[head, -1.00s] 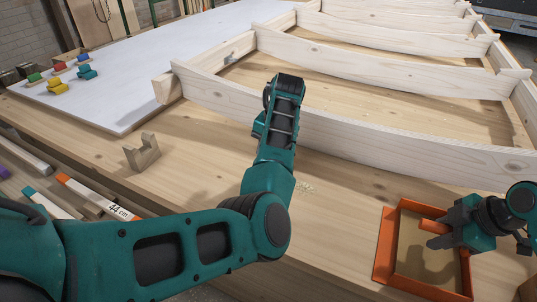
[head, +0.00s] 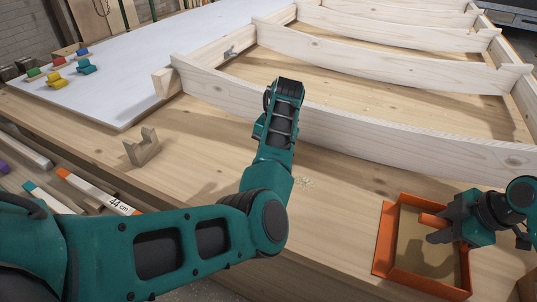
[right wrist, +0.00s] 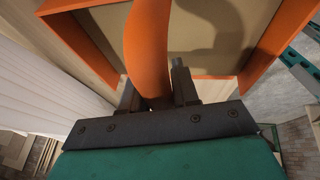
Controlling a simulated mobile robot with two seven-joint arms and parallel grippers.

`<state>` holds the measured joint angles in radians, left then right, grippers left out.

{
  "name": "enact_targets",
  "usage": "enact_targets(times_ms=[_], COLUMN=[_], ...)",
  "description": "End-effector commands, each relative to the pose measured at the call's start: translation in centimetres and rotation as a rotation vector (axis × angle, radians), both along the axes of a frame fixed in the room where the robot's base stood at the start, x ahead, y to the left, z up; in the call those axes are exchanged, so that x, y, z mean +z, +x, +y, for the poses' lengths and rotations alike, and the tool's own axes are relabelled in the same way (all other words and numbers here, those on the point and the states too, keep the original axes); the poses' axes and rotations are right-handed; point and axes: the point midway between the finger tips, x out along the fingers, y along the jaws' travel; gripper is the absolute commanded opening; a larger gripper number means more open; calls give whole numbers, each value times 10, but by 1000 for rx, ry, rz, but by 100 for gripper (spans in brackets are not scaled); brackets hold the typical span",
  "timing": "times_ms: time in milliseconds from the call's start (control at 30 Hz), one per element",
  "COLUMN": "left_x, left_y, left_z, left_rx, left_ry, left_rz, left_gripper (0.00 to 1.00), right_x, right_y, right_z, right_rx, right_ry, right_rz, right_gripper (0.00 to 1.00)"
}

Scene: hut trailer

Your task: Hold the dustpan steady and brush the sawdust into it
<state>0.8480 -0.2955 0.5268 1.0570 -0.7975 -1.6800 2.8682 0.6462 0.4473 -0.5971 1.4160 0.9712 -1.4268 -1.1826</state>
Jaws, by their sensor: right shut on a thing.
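The orange dustpan (head: 384,240) lies on the bench at the right, with a tan inner floor. My right gripper (head: 438,229) is shut on its orange handle (head: 431,219). In the right wrist view the handle (right wrist: 148,45) runs between the two dark fingers of the gripper (right wrist: 157,92). A small pale patch of sawdust (head: 306,183) lies on the bench, left of the dustpan and close beside my left forearm. My left arm reaches up the middle of the head view. Its gripper is hidden behind the arm's own end, and no brush shows.
A pale wooden frame (head: 380,135) with several curved ribs stands behind the arm. A white panel (head: 110,75) with coloured clamps lies at the back left. A notched wood block (head: 142,148) sits left. Bare bench (head: 215,180) lies between block and arm.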

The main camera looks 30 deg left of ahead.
Motion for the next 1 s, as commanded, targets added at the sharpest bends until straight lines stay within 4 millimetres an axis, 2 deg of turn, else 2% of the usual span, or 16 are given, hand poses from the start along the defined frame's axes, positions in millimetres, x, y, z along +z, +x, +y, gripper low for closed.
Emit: enact_targets(times_ms=[800, 1000], left_x=[-2, -2], left_y=[0, 1], left_z=[0, -9], left_rx=[0, -2], left_ry=[1, 0], left_rz=[0, -1], left_gripper=[0, 0], right_x=[0, 0], right_y=[0, 0], right_z=[0, 0], right_rx=[0, 0], right_ry=[0, 0], right_rz=[0, 0], right_gripper=[0, 0])
